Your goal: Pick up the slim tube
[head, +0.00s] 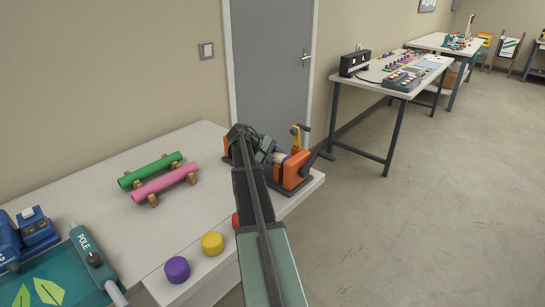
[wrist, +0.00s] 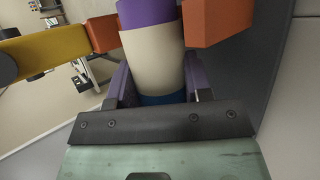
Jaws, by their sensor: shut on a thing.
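My gripper (wrist: 158,84) is shut on a slim tube (wrist: 153,48) with purple, cream and blue bands, which fills the space between the fingers in the wrist view. Orange blocks stand on both sides of the tube just past the fingers. In the head view my gripper (head: 270,150) is at the orange fixture (head: 294,177) on the right part of the table, with a small pale and purple part of the tube (head: 281,157) showing. My arm hides most of the tube and fixture there. I cannot tell whether the tube is clear of the fixture.
Green (head: 150,170) and pink (head: 163,184) rolls lie on wooden supports on the white table (head: 110,220). Purple (head: 177,269) and yellow (head: 212,243) buttons, and a partly hidden red one, line the front edge. A yellow lever (head: 296,137) rises at the fixture's far side.

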